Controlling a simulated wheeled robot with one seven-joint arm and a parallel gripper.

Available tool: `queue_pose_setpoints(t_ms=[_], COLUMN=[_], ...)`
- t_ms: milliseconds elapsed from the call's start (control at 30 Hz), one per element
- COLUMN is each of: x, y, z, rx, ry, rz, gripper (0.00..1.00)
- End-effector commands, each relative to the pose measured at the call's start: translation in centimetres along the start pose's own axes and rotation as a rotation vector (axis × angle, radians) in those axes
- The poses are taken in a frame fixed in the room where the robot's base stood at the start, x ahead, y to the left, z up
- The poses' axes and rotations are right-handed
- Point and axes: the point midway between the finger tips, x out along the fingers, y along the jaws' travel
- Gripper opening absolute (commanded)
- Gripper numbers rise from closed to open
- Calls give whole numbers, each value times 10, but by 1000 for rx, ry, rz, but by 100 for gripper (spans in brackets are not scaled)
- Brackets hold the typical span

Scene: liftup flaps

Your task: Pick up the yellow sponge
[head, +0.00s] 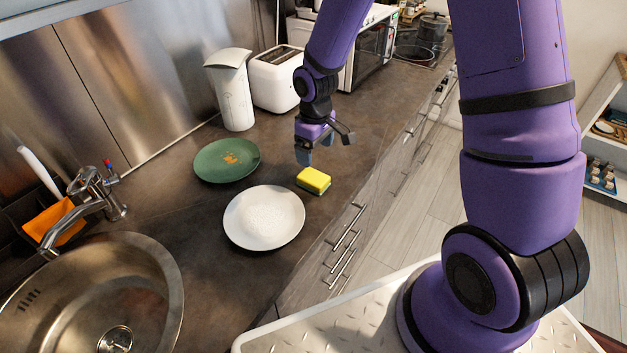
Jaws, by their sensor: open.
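The yellow sponge (314,180) lies on the dark countertop, just right of and behind the white plate, with a darker green layer along its lower side. My gripper (315,157) is above the counter, a little behind the sponge in the head view. Its fingers are open and empty, and they point down. The gap between the fingertips and the sponge is small in the picture; the exact height is hard to tell.
A white plate (264,217) with pale residue and a green plate (227,160) with orange scraps lie left of the sponge. A steel sink (150,290) and faucet (83,208) are at lower left. A toaster (277,80) and white pitcher (231,90) stand behind. Drawer handles line the counter front.

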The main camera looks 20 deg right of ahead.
Motion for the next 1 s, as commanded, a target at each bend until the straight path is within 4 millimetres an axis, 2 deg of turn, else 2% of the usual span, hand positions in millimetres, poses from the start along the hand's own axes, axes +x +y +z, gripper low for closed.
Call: queue_pose_setpoints(t_ms=[300,567,800,1000], x=[42,57,88,102], y=[-1,-1,-3,-3], z=[0,0,-3,-3], rx=[-1,0,0,0], ry=[-3,-2,-3,-1], rz=[-1,0,-1,0], gripper=[88,88,88,88])
